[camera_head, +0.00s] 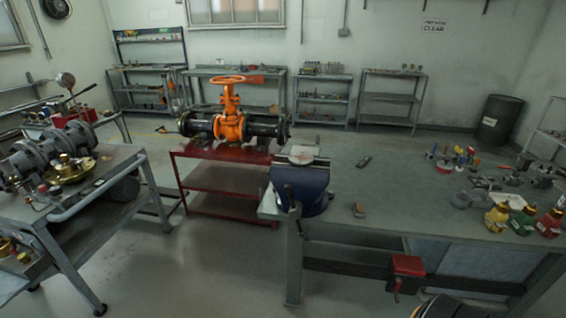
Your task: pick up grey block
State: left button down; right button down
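A small dark grey block (364,160) lies flat on the workbench (420,195), to the right of the blue vise. It is the likeliest grey block, but it is too small to make out in detail. A second small block, brownish (359,210), sits nearer the bench's front edge. The blue vise (300,185) is at the bench's left end, with a pale grey piece (303,155) at its top; I cannot tell if that is part of the vise. Neither of my grippers is in view.
An orange gate valve (230,122) on black pipe stands on a red table (220,178) behind. Bottles (497,217) and loose parts crowd the bench's right end. A cart with machinery (60,160) is at left. The bench's middle is mostly clear.

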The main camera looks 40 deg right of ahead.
aim_at(358, 210)
jog(key=z, duration=1.9)
